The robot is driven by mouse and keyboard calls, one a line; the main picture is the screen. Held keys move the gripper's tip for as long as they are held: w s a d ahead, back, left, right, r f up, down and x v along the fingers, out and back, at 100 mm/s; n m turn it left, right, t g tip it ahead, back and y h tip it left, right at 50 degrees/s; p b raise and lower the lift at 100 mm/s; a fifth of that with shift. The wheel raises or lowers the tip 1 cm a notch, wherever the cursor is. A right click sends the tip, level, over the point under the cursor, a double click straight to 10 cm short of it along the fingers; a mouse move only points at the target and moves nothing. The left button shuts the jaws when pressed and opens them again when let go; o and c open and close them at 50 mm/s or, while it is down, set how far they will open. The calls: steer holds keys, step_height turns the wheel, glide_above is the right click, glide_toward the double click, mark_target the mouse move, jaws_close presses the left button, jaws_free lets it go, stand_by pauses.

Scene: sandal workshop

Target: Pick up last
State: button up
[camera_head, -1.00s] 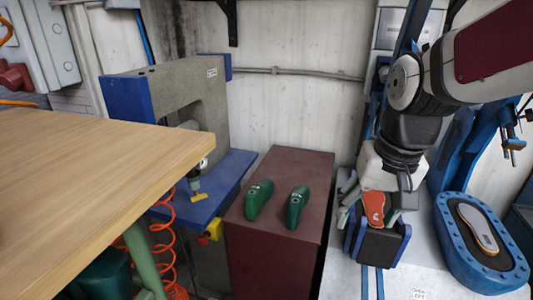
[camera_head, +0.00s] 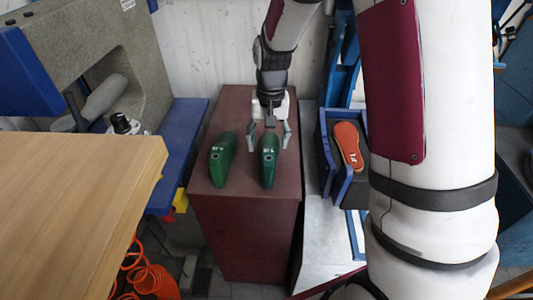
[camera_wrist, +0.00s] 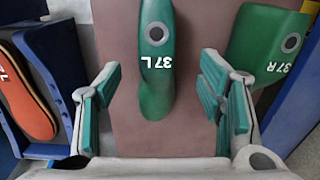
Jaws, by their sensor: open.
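Two green lasts lie on top of a dark red cabinet (camera_head: 245,215). The 37L last (camera_head: 269,171) is the right one in the head view; in the wrist view it (camera_wrist: 155,70) sits in the middle, between my fingers. The 37R last (camera_head: 221,165) is the left one in the head view and shows at the right edge of the wrist view (camera_wrist: 258,38). My gripper (camera_head: 269,138) is open and points down over the far end of the 37L last, one finger on each side. In the wrist view both fingers (camera_wrist: 157,100) stand apart from it.
An orange sole (camera_head: 348,145) lies in a blue fixture (camera_head: 327,160) right of the cabinet. A wooden table (camera_head: 70,215) fills the left front. A grey machine with a blue shelf (camera_head: 185,135) stands left of the cabinet.

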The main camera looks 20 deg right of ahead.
step_height(320, 180, down, 9)
steer(key=shift+d+r, duration=0.1)
stand_by(0.4)
steer(key=c, duration=1.3)
